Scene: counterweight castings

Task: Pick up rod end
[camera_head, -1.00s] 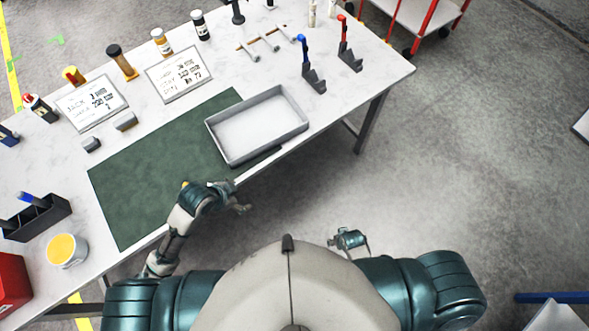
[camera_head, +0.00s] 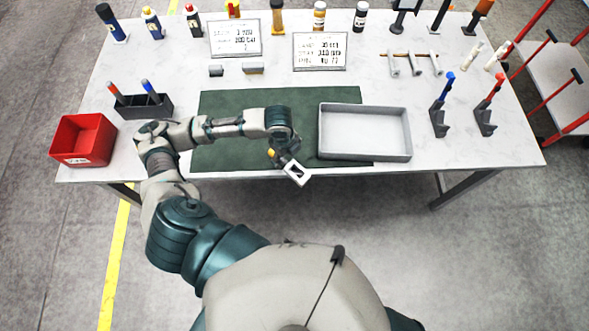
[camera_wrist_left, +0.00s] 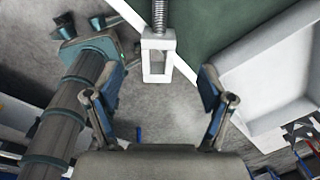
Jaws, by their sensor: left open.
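The rod end (camera_head: 296,172) is a pale piece with a rectangular opening, seen at the table's front edge by the green mat. In the left wrist view, the rod end (camera_wrist_left: 157,60) has a threaded shank running up over the mat, while its frame sticks out past the table edge. My left gripper (camera_head: 283,150) is above the mat's front edge, right by the rod end, and partly hides its shank. In the left wrist view, its open fingers (camera_wrist_left: 152,90) are apart and empty, with the rod end ahead between their lines. My right gripper cannot be made out.
A grey tray (camera_head: 365,158) lies just right of my left gripper on the mat (camera_head: 225,102). A red bin (camera_head: 83,158) and a dark pen holder (camera_head: 145,112) stand at left. Tool stands (camera_head: 438,125) are at right; bottles and sign cards (camera_head: 320,66) line the back.

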